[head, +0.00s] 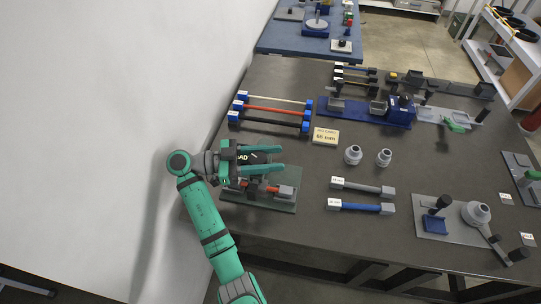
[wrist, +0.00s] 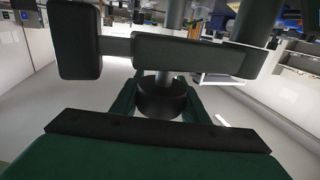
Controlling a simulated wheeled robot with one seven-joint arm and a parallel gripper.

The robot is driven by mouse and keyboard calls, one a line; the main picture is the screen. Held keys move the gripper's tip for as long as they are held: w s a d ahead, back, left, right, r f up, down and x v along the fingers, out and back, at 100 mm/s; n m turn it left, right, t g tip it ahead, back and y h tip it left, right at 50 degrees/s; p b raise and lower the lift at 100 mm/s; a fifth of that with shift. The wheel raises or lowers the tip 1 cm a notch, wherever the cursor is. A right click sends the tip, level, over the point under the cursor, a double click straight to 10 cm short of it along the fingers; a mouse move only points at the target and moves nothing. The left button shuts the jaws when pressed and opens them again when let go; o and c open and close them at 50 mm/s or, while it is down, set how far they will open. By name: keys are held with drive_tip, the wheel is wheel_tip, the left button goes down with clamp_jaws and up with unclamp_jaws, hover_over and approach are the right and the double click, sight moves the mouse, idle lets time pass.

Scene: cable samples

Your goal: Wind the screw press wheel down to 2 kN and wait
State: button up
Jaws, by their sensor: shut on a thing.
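The screw press stands at the left end of the dark bench, and its green base plate (head: 285,206) shows below my arm. A dark display with partly hidden lettering shows between my fingers; I cannot read a load value. My teal gripper (head: 280,158) is over the press, fingers pointing right, and hides most of its upper part. In the wrist view my gripper (wrist: 160,103) is shut on a dark round knob (wrist: 162,92), with a green finger on each side. A dark bar (wrist: 190,53), seemingly part of the press wheel, lies just beyond it. A red and grey piece (head: 268,188) lies low in the press.
A white wall (head: 100,120) is close on the left. Cable samples (head: 275,109) lie behind the press. A label card (head: 326,137), two grey fittings (head: 353,154) and two short samples (head: 362,207) are to the right. Another fixture (head: 450,230) stands further right.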

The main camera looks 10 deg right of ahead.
drive_tip(key=shift+s+f+m+g, duration=0.1)
drive_tip(key=shift+s+m+g, duration=0.1)
drive_tip(key=shift+m+g, duration=0.4)
drive_tip(key=shift+s+f+m+g, duration=0.15)
drive_tip(key=shift+m+g, duration=0.15)
drive_tip(key=shift+g, duration=0.6)
drive_tip(key=shift+s+m+g, duration=0.15)
drive_tip(key=shift+m+g, duration=0.15)
drive_tip(key=o, duration=1.1)
drive_tip(key=shift+r, duration=0.15)
drive_tip(key=s+r, duration=0.8)
drive_tip(key=s, duration=0.1)
drive_tip(key=s+a+r, duration=0.1)
drive_tip(key=s+r, duration=0.4)
drive_tip(key=shift+a, duration=0.1)
drive_tip(key=shift+w, duration=0.1)
